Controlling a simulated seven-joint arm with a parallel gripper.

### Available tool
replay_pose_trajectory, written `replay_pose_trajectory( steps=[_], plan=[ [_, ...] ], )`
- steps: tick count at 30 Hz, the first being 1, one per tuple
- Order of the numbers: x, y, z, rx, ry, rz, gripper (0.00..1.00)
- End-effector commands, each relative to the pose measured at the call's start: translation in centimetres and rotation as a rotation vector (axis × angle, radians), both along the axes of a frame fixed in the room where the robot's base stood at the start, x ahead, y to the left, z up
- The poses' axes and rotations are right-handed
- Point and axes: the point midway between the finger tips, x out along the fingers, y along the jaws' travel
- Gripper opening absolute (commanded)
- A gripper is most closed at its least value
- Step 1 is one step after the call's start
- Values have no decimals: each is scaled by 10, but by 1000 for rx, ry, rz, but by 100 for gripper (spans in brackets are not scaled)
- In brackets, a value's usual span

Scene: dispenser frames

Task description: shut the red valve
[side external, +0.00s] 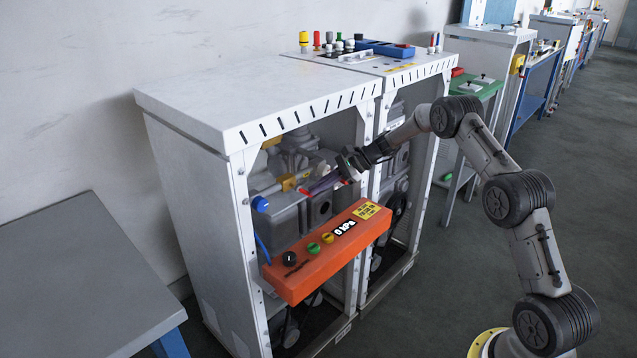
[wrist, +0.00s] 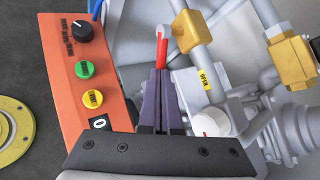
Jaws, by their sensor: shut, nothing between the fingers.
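The red valve handle (wrist: 162,50) is a slim red lever running from a pale round pivot down toward my fingertips in the wrist view. In the side external view the red handle (side external: 306,191) shows inside the open front of the white cabinet. My gripper (wrist: 162,74) has its purple fingers together with nothing between them. The fingertips are at the near end of the lever; I cannot tell whether they touch it. In the side view my gripper (side external: 312,189) reaches into the cabinet above the orange panel. A yellow OPEN label (wrist: 204,78) is on the pipe beside the lever.
The orange panel (side external: 328,255) with a black knob, green and yellow buttons and a 0 kPa display juts out below my gripper. Brass fittings (wrist: 292,60), grey pipes and a white knob (wrist: 209,122) crowd the right. The cabinet's white frame (side external: 246,235) bounds the opening.

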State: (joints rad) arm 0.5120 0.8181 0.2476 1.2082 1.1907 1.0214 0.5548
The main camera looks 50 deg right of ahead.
Motion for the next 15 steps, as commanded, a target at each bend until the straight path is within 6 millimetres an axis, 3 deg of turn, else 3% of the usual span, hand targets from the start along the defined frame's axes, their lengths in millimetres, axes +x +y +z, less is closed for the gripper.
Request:
replay_pose_trajectory(
  steps=[15],
  plan=[
    [0, 13, -28, 487, 4, 0, 0]
  ],
)
